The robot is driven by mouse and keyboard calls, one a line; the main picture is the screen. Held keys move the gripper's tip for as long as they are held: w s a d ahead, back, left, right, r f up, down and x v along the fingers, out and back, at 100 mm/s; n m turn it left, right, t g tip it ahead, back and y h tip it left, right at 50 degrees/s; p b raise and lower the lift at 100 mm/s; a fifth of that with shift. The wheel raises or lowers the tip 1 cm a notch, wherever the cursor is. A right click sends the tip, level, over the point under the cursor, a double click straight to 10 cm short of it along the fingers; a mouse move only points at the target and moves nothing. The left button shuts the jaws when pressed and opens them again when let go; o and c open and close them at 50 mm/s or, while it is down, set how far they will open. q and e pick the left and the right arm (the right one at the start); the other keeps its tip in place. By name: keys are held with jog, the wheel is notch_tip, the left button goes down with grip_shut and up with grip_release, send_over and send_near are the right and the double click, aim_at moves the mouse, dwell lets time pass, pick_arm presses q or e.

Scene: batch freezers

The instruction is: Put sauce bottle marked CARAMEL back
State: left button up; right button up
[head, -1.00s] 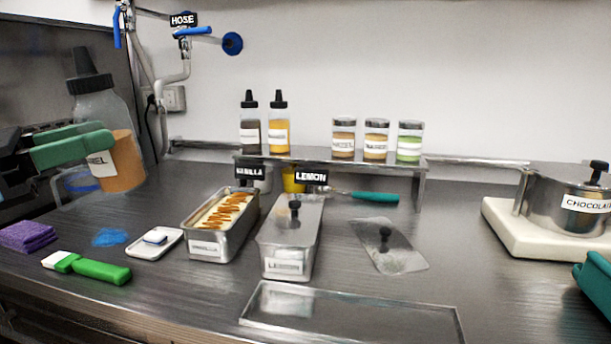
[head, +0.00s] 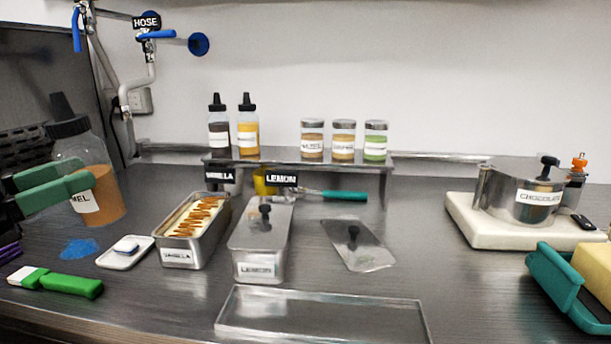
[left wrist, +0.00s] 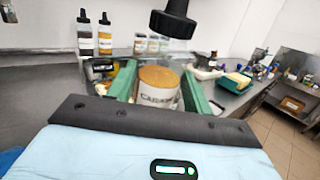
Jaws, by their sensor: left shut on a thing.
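The CARAMEL sauce bottle (head: 102,197) has a clear body with orange-brown sauce, a white label and a black nozzle cap. It is at the left of the head view. My left gripper (head: 62,188), with green fingers, is shut on it. In the left wrist view the bottle (left wrist: 158,88) sits between the two fingers, its label partly readable. Whether its base touches the counter I cannot tell. Two other sauce bottles, one dark (head: 218,132) and one yellow (head: 248,130), stand on the left end of the raised metal shelf (head: 290,162). My right gripper is not in view.
Three jars (head: 343,140) stand on the shelf's right part, with bare shelf between them and the bottles. Below stand the VANILLA pan (head: 180,252) and lidded LEMON pan (head: 258,262). A CHOCOLATE pot (head: 520,200) stands at right. A green-handled tool (head: 62,283) lies front left.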

pick_arm(q)
jog(key=shift+w+f+p, duration=0.15)
jog(key=shift+f+p, duration=0.2)
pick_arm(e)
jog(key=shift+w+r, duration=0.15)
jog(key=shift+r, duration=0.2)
